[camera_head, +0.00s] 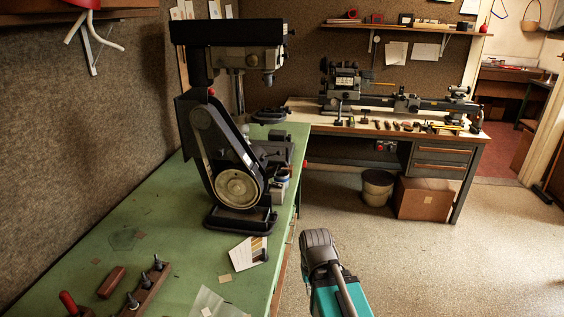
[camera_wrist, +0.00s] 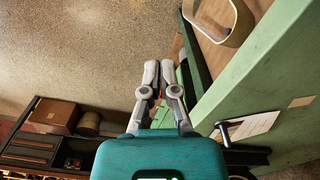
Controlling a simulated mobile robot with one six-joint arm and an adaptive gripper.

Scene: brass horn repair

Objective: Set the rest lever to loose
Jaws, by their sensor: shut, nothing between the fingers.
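A dark belt grinder (camera_head: 225,160) with a large pale wheel stands on the green bench in the head view. I cannot clearly make out the rest lever or its setting there. In the wrist view, a dark T-shaped handle (camera_wrist: 224,131) shows at the lower right, near the grinder's black base (camera_wrist: 246,156); I cannot tell whether it is the rest lever. My gripper (camera_wrist: 159,66) is shut and empty, beside the green bench edge and apart from the handle. My teal and grey wrist shows at the bottom of the head view; the fingertips are not clear there.
The green bench (camera_head: 150,222) holds a paper card (camera_head: 248,253), wooden blocks and a rack (camera_head: 147,291). A drill press (camera_head: 230,50) stands behind the grinder. A lathe bench (camera_head: 440,150), a bin (camera_head: 377,188) and a box (camera_head: 424,199) are farther back. The floor right is clear.

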